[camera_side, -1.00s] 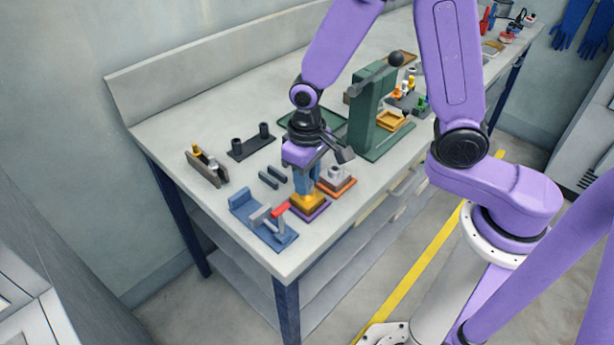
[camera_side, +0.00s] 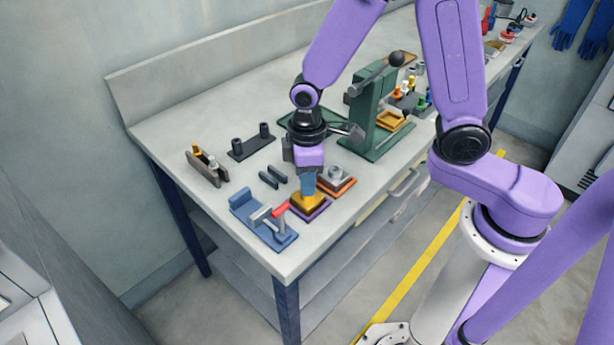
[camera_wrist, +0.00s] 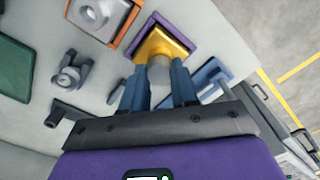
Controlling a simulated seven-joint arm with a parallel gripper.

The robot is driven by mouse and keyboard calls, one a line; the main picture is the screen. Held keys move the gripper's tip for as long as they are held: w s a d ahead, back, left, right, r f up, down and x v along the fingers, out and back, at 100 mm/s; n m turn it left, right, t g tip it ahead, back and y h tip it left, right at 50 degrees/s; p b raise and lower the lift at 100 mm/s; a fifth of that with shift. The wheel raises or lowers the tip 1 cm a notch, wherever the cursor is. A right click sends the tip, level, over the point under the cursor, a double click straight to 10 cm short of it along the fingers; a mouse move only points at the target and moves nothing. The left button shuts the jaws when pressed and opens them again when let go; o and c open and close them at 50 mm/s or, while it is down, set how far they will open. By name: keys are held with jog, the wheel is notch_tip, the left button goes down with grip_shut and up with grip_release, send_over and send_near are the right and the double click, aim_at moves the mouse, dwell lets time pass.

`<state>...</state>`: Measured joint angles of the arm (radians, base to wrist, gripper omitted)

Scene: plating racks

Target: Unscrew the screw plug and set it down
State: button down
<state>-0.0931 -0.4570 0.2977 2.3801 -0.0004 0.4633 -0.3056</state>
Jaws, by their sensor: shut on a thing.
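The screw plug (camera_wrist: 159,73) shows in the wrist view as a grey round piece between my two blue fingers. It stands at the gold block (camera_wrist: 153,45), which sits on a purple plate (camera_wrist: 187,36). In the side view, the gold block (camera_side: 306,201) and purple plate (camera_side: 322,212) are near the front of the bench, and my fingers hide the plug. My gripper (camera_side: 308,190) points down over the block and is shut on the plug. I cannot tell how far the plug sits in the block's thread.
An orange plate with a grey block (camera_side: 335,175) stands close behind to the right. A blue toggle clamp with a red handle (camera_side: 264,222) is close on the left. Dark bars (camera_side: 268,180), a two-post black stand (camera_side: 250,148) and a green press (camera_side: 367,120) stand farther back.

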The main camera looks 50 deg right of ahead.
jog(key=n, duration=0.3)
jog(key=shift+n, duration=0.4)
jog(key=n, duration=0.4)
jog(key=c, duration=0.8)
grip_release()
jog(key=shift+c, duration=1.4)
jog(key=shift+r, duration=1.8)
